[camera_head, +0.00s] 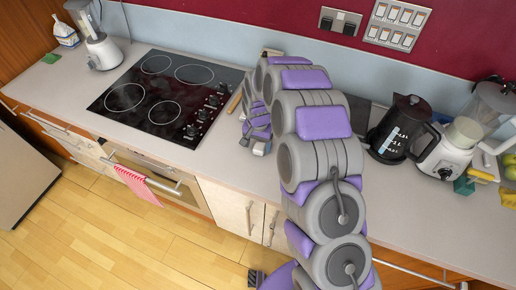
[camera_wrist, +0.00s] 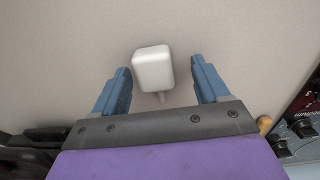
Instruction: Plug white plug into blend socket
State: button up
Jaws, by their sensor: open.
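The white plug (camera_wrist: 152,68) shows in the wrist view as a small rounded block with a short stub on its lower side, against the pale counter. My gripper (camera_wrist: 161,75) is open, its two blue fingers on either side of the plug with gaps to both. In the head view, my gripper (camera_head: 257,140) is low over the counter right of the hob, and the plug is hidden there. A double socket panel (camera_head: 340,21) with dark inserts is on the red wall. I cannot tell if it is the blend socket.
A black hob (camera_head: 165,95) with knobs is left of my gripper. A black kettle (camera_head: 400,128) and a blender (camera_head: 452,145) stand to the right. A switch panel (camera_head: 397,24) is on the wall. Another white appliance (camera_head: 101,50) stands at far left.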

aim_at(260, 146)
jog(key=shift+d+r, duration=0.1)
jog(key=shift+d, duration=0.45)
jog(key=c, duration=0.5)
jog(key=shift+a, duration=0.4)
jog(key=c, duration=0.7)
jog(key=shift+o, duration=0.2)
jog(key=shift+d, duration=0.1)
jog(key=shift+d+r, duration=0.1)
jog(key=shift+r, duration=0.35)
notch_tip(260, 146, up, 3)
jog(key=shift+f+p, duration=0.1)
jog(key=shift+p, duration=0.25)
jog(key=s, duration=0.5)
jog(key=s+a+r, duration=0.1)
jog(key=s, duration=0.4)
jog(key=s+p, duration=0.1)
jog(key=s, duration=0.5)
jog(key=shift+a+r, duration=0.15)
jog(key=shift+a, duration=0.1)
